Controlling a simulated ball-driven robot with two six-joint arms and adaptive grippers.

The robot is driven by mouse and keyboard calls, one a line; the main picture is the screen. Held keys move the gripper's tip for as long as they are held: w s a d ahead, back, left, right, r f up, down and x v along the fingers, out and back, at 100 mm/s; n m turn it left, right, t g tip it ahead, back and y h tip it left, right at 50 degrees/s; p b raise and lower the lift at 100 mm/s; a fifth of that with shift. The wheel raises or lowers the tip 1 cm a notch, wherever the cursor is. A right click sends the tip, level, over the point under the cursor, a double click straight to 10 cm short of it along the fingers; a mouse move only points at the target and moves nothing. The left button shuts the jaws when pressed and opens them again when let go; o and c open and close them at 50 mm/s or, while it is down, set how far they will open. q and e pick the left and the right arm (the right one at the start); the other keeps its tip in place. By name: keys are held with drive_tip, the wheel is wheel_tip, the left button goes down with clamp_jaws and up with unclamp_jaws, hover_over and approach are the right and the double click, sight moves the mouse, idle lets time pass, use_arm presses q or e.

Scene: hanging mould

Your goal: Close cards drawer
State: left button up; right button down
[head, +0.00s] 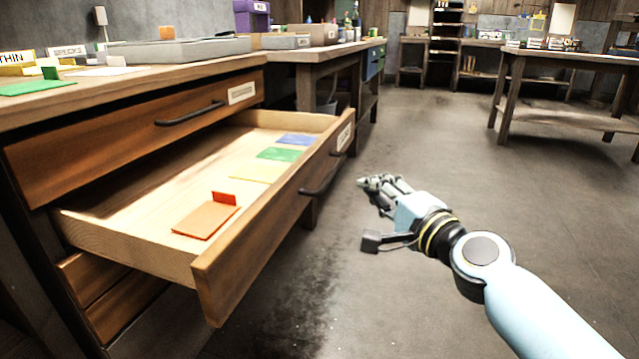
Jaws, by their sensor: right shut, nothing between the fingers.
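The cards drawer (265,222) is pulled far out of the wooden cabinet on the left. It has a wooden front with a dark bar handle (322,176) and a white label whose text I cannot read. Inside lie an orange card (203,220) with a small upright red tab, a yellow card (256,173), a green card (280,154) and a blue card (297,140). My right gripper (366,182) is shut and empty, in the air to the right of the drawer front, apart from the handle. My left gripper is out of view.
A shut drawer (150,130) with a dark handle sits above the open one. The cabinet top holds a grey tray (178,50) and a green card (38,87). A wooden table (575,57) stands at the back right. The floor right of the drawer is clear.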

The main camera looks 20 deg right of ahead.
approach(315, 156)
drive_tip(key=w+d, duration=0.2)
drive_tip(key=w+a+b, duration=0.1)
drive_tip(key=w+a, duration=0.1)
drive_tip(key=a, duration=0.1)
drive_tip(key=shift+w, duration=0.3)
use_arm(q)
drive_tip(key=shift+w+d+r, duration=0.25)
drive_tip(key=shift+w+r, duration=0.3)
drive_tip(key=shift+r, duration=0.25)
